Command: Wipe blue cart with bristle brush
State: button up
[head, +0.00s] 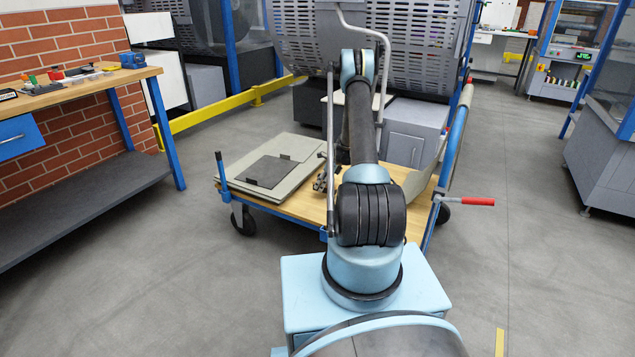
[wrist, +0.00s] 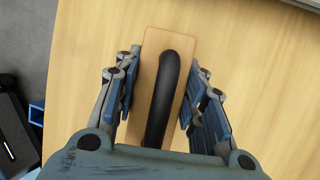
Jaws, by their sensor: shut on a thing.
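The blue cart has a light wooden deck (head: 305,205), a blue frame and black wheels, and stands in front of me in the head view. In the wrist view its deck (wrist: 245,60) fills most of the picture. My gripper (wrist: 160,95) is shut on the bristle brush (wrist: 155,65), with one finger on each side of its wooden block. The brush has a curved black handle on top. The bristles are hidden under the block, so I cannot tell whether they touch the deck. In the head view my arm mostly hides the gripper, and I cannot make out the brush there.
Flat grey boards (head: 265,170) lie on the left part of the deck. A grey cabinet (head: 412,130) stands behind the cart. A lever with a red grip (head: 478,201) sticks out at the cart's right. A workbench (head: 70,90) is at the left.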

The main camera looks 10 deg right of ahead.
jog(key=shift+a+r, duration=0.1)
jog(key=shift+r, duration=2.55)
